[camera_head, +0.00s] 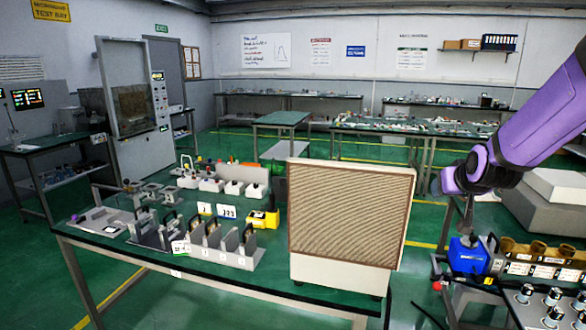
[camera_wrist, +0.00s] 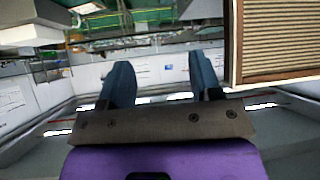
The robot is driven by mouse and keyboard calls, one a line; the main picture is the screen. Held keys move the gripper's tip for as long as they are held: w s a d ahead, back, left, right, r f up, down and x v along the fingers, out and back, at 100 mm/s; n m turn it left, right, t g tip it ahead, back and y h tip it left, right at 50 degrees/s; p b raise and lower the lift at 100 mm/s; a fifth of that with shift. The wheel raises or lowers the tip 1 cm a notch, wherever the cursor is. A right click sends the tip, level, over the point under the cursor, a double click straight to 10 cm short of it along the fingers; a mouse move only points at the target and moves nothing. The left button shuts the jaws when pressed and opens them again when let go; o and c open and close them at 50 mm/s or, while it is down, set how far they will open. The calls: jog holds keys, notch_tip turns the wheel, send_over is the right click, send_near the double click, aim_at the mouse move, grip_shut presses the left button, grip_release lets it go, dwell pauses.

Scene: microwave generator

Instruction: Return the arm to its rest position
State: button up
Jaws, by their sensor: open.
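My purple arm (camera_head: 525,130) reaches in from the upper right in the head view, above the right-hand bench. In the wrist view my gripper (camera_wrist: 160,78) shows two dark blue fingers set wide apart, with only the far wall and room seen between them. It is open and empty. In the head view I cannot make out the fingers clearly. The large box with a ribbed tan front (camera_head: 350,215) stands on the green table, left of my arm. It also shows at the upper right of the wrist view (camera_wrist: 280,40), to the side of the fingers and apart from them.
The green table (camera_head: 270,285) holds a grey slotted rack (camera_head: 240,257), a yellow block (camera_head: 263,218) and small parts. Below my arm, the right bench carries a blue item (camera_head: 467,256), brown sockets (camera_head: 538,250) and a knobbed panel (camera_head: 550,305). Green floor lies open behind the table.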

jog(key=s+a+r+g, duration=0.1)
jog(key=s+a+r, duration=0.1)
jog(key=s, duration=0.8)
jog(key=s+a+r+g+y, duration=0.1)
jog(key=s+a+r+g, duration=0.1)
jog(key=s, duration=0.9)
jog(key=s+a+r+n+g, duration=0.1)
jog(key=s+a+r+g, duration=0.1)
jog(key=s, duration=0.9)
notch_tip(320, 180, up, 3)
jog(key=shift+a+f, duration=0.2)
jog(key=shift+a, duration=0.3)
